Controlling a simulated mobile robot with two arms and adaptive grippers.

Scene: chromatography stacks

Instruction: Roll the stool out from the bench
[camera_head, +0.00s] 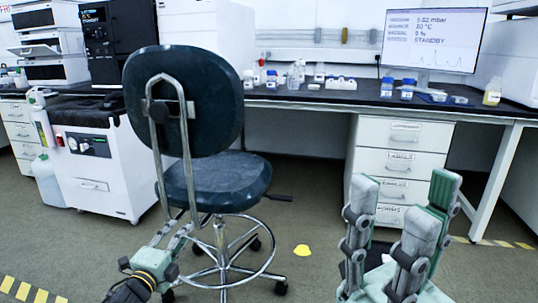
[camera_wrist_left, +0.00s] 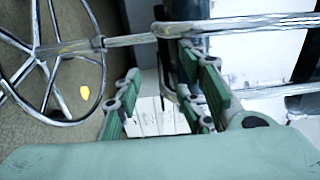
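The stool (camera_head: 217,181) stands upright in front of the bench, with a dark round backrest, a dark seat and a chrome ring base on casters. Its chrome backrest tubes (camera_head: 188,150) face me. My left gripper (camera_head: 182,236) is low behind the stool, close to the lower ends of these tubes. In the left wrist view its fingers (camera_wrist_left: 160,85) are apart, with a chrome tube (camera_wrist_left: 255,27) passing near their tips; contact cannot be told. My right gripper (camera_head: 402,205) is open and empty, fingers upward, right of the stool.
The bench (camera_head: 300,94) carries small bottles, racks and a monitor (camera_head: 434,40). White drawers (camera_head: 400,160) stand under it at right, and a white cabinet unit (camera_head: 105,170) stands left of the stool. A yellow spot (camera_head: 302,250) lies on open floor right of the stool base.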

